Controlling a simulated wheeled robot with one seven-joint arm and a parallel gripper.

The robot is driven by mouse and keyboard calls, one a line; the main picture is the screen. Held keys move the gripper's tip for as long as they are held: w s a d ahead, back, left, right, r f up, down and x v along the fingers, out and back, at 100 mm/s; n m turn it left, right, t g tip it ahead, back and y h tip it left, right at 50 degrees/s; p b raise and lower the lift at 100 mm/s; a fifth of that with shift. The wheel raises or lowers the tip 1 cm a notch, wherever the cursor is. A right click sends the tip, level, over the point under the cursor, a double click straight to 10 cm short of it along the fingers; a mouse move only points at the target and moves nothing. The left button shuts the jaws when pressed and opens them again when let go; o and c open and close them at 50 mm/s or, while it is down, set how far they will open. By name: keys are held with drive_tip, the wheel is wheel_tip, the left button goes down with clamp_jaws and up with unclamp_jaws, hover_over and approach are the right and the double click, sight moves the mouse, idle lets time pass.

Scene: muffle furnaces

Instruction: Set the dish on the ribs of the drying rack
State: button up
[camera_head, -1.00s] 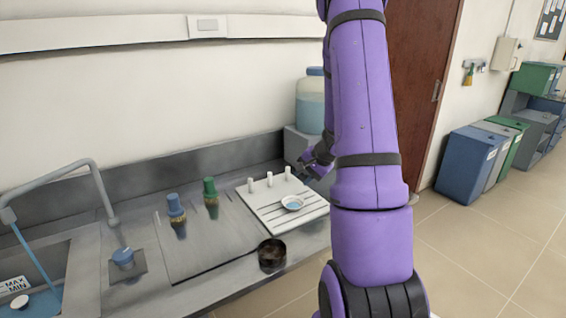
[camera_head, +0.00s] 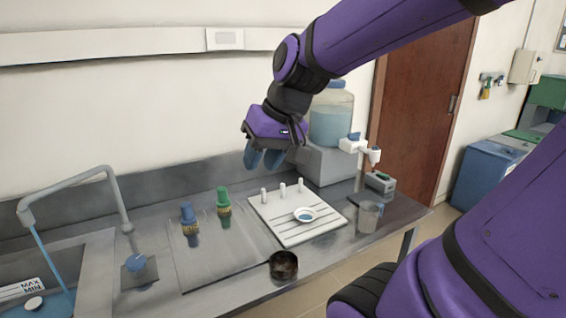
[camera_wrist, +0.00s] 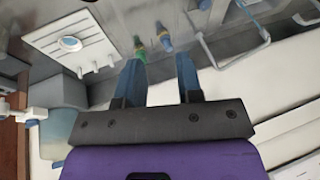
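The small white dish (camera_head: 305,215) with a blue inside rests upright on the ribs of the white drying rack (camera_head: 290,237), near the rack's middle. The dish also shows in the wrist view (camera_wrist: 70,43), on the rack (camera_wrist: 48,37). My gripper (camera_head: 264,158) is raised above the back of the counter, up and to the left of the dish and well apart from it. Its two blue fingers stand apart with nothing between them in the wrist view (camera_wrist: 158,72). Nothing hides the dish.
Rack pegs (camera_head: 283,190) stand along its back edge. A blue-capped brush (camera_head: 188,215), a green-capped brush (camera_head: 223,203), a dark bowl (camera_head: 284,265) and a clear jug (camera_head: 368,217) are nearby. A large container (camera_head: 331,115) stands behind. The sink (camera_head: 40,285) is at left.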

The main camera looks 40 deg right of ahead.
drive_tip(key=s+a+r+n+t+h, duration=0.1)
drive_tip(key=s+a+r+n+h, duration=0.1)
drive_tip(key=s, duration=0.5)
drive_tip(key=shift+s+n, duration=0.3)
drive_tip(key=shift+s, duration=0.1)
drive_tip(key=shift+o, duration=0.5)
drive_tip(key=shift+r, duration=0.1)
idle(1.0)
